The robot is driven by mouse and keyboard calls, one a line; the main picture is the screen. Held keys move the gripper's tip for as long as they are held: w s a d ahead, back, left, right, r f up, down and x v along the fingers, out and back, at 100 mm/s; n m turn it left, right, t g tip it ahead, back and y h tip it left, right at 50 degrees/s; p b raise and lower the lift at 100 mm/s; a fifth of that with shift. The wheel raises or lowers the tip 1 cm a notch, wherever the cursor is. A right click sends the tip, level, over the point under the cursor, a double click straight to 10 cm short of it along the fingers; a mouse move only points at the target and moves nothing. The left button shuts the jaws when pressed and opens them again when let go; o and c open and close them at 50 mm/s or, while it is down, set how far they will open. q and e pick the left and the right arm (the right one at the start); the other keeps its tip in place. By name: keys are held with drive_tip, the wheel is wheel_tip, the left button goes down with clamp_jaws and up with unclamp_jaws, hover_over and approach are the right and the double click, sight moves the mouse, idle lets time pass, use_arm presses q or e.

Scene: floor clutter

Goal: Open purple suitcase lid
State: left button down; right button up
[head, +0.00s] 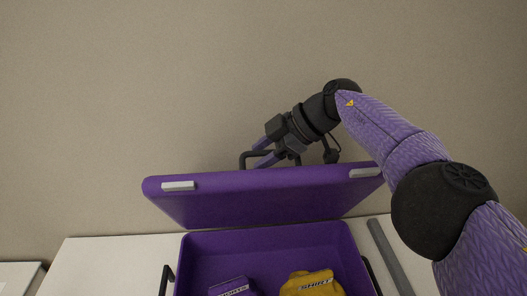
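The purple suitcase (195,250) stands on a white surface with its lid (240,203) raised and leaning back, so the inside shows. Two pale latches (179,186) sit along the lid's upper edge, and a dark handle (247,157) sticks up behind that edge. My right gripper (262,160) is at the lid's top edge beside the handle, pointing down to the left. Its purple fingers look spread apart, but their tips are partly hidden behind the lid, so I cannot tell if they touch it. My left gripper is not in view.
Inside the suitcase lie a folded purple shirt (232,287) and a yellow shirt (311,284). A grey bar (388,255) lies on the white surface (105,262) to the right. A plain beige wall (120,90) rises behind the lid.

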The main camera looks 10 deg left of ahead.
drive_tip(key=shift+r, duration=0.1)
drive_tip(key=p+v, duration=0.3)
drive_tip(key=shift+a+r, duration=0.1)
drive_tip(key=shift+r, duration=0.2)
drive_tip(key=v, duration=0.6)
drive_tip(key=shift+d, duration=0.4)
drive_tip(key=shift+f, duration=0.1)
